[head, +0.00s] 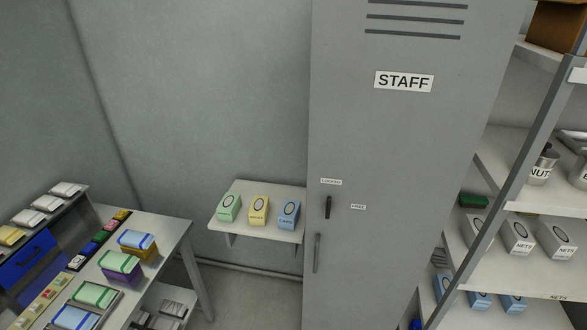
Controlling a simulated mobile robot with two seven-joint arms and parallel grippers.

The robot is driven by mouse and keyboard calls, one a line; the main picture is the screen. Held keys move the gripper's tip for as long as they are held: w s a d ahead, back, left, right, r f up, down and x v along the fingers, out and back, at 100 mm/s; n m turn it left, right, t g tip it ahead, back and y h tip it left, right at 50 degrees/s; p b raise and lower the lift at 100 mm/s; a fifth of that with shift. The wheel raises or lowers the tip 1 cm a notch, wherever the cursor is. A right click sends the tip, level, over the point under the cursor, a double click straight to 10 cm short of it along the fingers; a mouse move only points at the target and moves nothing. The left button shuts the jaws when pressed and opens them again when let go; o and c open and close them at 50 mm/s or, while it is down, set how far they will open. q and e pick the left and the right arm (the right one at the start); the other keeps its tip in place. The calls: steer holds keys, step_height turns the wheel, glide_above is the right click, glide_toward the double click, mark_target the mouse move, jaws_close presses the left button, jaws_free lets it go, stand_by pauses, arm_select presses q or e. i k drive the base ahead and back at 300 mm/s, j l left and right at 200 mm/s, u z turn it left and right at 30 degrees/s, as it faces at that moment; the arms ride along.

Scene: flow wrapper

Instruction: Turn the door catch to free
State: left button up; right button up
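The door catch (328,207) is a small dark lever on the tall grey STAFF locker (400,140), near the left edge of its door. It stands upright, its top end toward a small label (331,182) that seems to read LOCKED. A second small label (358,207), seemingly FREE, sits to the right of the catch. A long vertical grey handle (317,252) is below the catch. The door appears closed. Neither of my grippers is in view, and nothing touches the catch.
A wall shelf (222,222) with green, yellow and blue boxes is left of the locker. A bench (182,232) with coloured packs stands at the lower left. A shelving rack (540,130) with tins and boxes is on the right. The locker front is unobstructed.

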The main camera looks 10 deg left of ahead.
mark_target(329, 203)
steer(key=i+j, duration=1)
steer(key=z, duration=0.05)
